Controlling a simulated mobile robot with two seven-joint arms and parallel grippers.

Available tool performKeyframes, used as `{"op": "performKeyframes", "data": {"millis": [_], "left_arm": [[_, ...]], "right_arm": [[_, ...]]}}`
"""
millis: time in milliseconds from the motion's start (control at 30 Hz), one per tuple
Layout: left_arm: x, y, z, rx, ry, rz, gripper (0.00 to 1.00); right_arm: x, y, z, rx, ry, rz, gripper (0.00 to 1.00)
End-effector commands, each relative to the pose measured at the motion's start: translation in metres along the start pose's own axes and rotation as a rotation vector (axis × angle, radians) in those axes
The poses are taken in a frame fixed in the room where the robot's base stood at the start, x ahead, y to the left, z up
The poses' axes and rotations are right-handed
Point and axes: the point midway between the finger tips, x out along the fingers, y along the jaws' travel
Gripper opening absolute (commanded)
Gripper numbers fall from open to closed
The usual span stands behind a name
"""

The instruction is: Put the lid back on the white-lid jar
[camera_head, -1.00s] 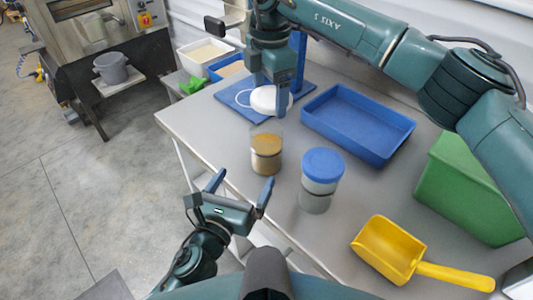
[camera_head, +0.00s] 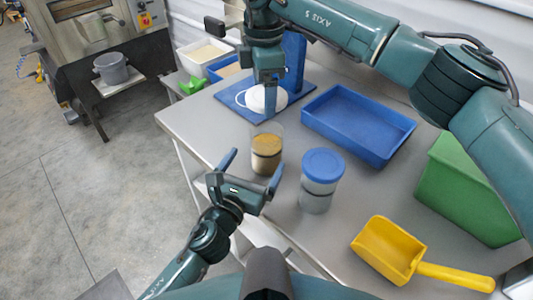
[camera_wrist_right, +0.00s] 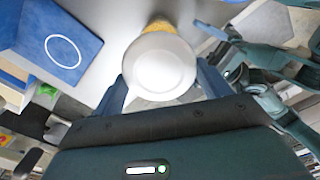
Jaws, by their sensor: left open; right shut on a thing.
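The open clear jar (camera_head: 266,154) with tan contents stands upright near the table's front edge; its rim is bare. The white lid (camera_head: 257,99) is in my right gripper (camera_head: 266,97), above and behind the jar in the head view. In the right wrist view the lid (camera_wrist_right: 161,66) sits flat between the two fingers and hides most of the jar (camera_wrist_right: 160,25). My left gripper (camera_head: 252,168) is open and empty at the table edge, its fingertips close to the jar's near side. Whether they touch it I cannot tell.
A blue-lidded jar (camera_head: 322,168) stands right of the open jar. A blue tray (camera_head: 358,122), a yellow scoop (camera_head: 388,250) and a green bin (camera_head: 468,190) are farther right. A blue mat (camera_head: 238,103) with a white ring lies behind the jar.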

Motion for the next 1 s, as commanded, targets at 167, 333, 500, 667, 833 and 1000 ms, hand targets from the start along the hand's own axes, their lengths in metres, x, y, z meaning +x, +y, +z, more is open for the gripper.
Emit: {"op": "performKeyframes", "data": {"millis": [167,333,500,667,833,1000], "left_arm": [[0.037,0.0,0.001,-0.002,-0.003,0.0,0.95],[0.061,0.0,0.001,-0.001,-0.001,0.001,0.95],[0.074,0.0,0.0,-0.001,0.0,0.0,0.95],[0.076,0.0,0.0,-0.001,0.0,-0.001,0.95],[0.076,0.0,0.0,-0.001,0.0,-0.001,0.95],[0.076,0.0,0.0,-0.001,0.0,-0.001,0.83]], "right_arm": [[0.0,0.0,0.0,-0.001,0.0,0.0,0.55],[0.0,0.0,0.0,-0.001,0.0,0.0,0.55],[0.0,0.0,0.0,-0.001,0.0,0.0,0.55],[0.0,0.0,0.0,-0.001,0.0,0.0,0.55],[0.0,0.0,0.0,-0.001,0.0,0.0,0.55],[0.0,0.0,0.0,-0.001,0.0,0.0,0.55]]}}
